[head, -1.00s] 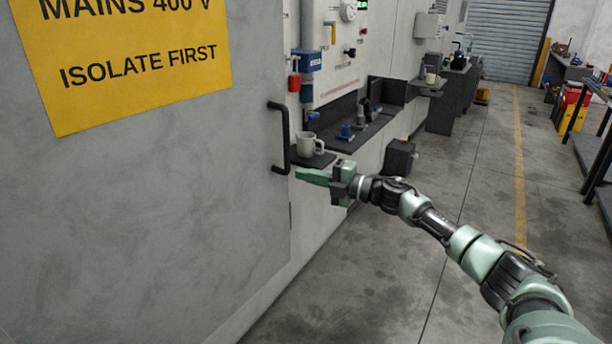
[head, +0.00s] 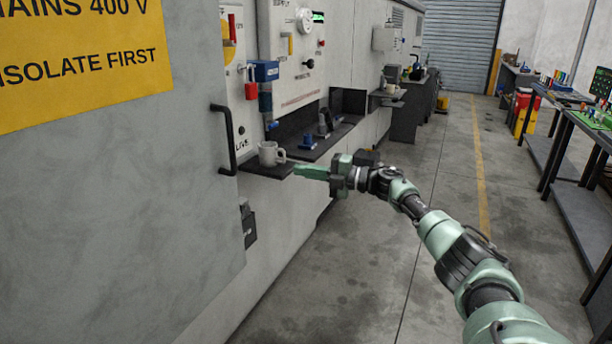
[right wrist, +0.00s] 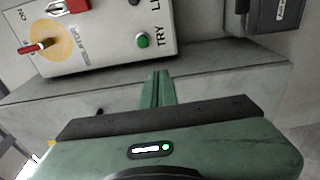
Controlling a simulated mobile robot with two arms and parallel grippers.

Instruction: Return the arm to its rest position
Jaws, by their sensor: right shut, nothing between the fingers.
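My right arm reaches in from the lower right in the head view. Its green right gripper (head: 312,172) is shut and empty, pointing left, in front of the dark shelf by the grey door. In the right wrist view the closed fingers (right wrist: 157,88) show with nothing between them. The left gripper is not in view.
A grey cabinet door (head: 110,210) with a black handle (head: 231,140) and yellow sign (head: 80,65) fills the left. A white mug (head: 269,154) stands on a shelf near my right fingertips. Workbenches (head: 570,150) line the right. The middle floor is open.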

